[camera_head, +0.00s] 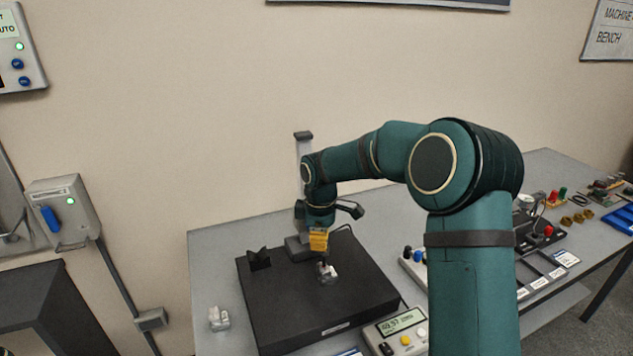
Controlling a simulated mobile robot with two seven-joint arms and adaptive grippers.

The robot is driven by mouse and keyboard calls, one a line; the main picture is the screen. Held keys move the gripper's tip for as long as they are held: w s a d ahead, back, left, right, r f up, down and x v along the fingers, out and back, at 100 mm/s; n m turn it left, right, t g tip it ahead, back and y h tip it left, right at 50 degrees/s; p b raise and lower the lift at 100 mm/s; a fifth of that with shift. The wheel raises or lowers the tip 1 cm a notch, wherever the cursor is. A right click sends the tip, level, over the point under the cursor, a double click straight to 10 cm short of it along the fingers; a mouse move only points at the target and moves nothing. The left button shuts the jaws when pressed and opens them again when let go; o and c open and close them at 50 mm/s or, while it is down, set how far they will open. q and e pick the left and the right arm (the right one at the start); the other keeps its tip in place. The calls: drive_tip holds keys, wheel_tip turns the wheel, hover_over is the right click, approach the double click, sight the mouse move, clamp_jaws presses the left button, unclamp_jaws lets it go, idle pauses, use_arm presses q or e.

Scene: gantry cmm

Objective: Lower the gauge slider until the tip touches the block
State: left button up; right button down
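The height gauge stands on a black plate (340,312), with its grey column (304,147) rising behind my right wrist. A yellow part (318,239), seemingly on the gauge slider, shows just below my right gripper (320,224). My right arm reaches in from the right and its gripper points down at the slider. The fingers are too small and hidden to tell whether they are open or shut. A small pale block (328,273) sits on the plate below the yellow part. The tip and any gap to the block cannot be made out. My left gripper is out of view.
A readout box (403,330) stands at the plate's front right, its digits hard to read. A dark V-shaped piece (259,259) is on the plate's left. A small metal piece (218,318) lies left of the plate. Trays and parts fill the bench's right side.

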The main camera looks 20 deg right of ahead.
drive_tip(key=shift+w+d+r+p, duration=0.1)
drive_tip(key=shift+w+r+p, duration=0.15)
drive_tip(key=shift+r+p, duration=0.5)
drive_tip(key=shift+w+d+r+p, duration=0.1)
drive_tip(key=shift+w+r+p, duration=0.2)
drive_tip(key=shift+r+p, duration=0.45)
drive_tip(key=shift+w+d+r+p, duration=0.1)
drive_tip(key=shift+w+r+p, duration=0.15)
drive_tip(key=shift+r+p, duration=0.85)
drive_tip(key=shift+p, duration=0.25)
drive_tip(key=shift+s+r, duration=0.15)
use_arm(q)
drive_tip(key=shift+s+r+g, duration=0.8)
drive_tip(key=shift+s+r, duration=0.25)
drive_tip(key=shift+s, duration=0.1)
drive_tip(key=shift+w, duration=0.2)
